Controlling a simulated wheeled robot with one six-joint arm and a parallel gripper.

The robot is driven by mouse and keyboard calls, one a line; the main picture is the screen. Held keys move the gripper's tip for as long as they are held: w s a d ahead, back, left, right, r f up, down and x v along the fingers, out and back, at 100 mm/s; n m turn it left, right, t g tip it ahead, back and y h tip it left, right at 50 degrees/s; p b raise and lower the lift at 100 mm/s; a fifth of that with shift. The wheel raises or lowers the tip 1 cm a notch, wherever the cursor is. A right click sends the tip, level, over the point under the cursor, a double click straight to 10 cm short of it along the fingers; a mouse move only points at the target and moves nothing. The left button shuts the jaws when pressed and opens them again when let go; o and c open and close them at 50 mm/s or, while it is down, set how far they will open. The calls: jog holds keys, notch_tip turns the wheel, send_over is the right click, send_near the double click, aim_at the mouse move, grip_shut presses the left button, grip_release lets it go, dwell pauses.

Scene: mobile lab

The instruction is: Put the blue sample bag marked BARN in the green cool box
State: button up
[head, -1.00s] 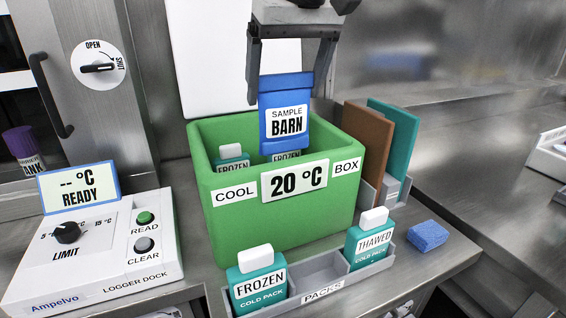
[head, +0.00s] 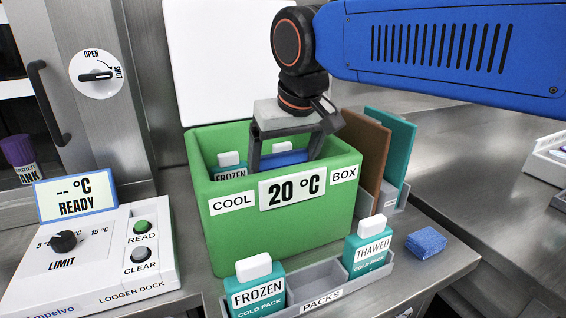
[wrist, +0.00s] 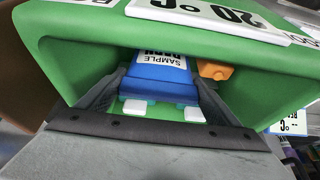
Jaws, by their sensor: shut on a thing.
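The green cool box (head: 232,222) stands on the steel bench with its top open and a 20 °C sign on its front. My gripper (head: 285,155) reaches down inside it, shut on the blue sample bag (head: 284,159). Only the bag's top edge shows in the head view; the front wall hides the rest. In the wrist view the bag (wrist: 160,75) sits between both fingers inside the box, its SAMPLE label partly readable. Whether the bag touches the floor of the box I cannot tell.
A frozen cold pack (head: 230,166) is in the box at left. An orange object (wrist: 214,70) lies beside the bag.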

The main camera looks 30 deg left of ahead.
jog(key=shift+f, duration=0.2)
jog(key=o, duration=1.3)
jog(key=v, duration=1.2)
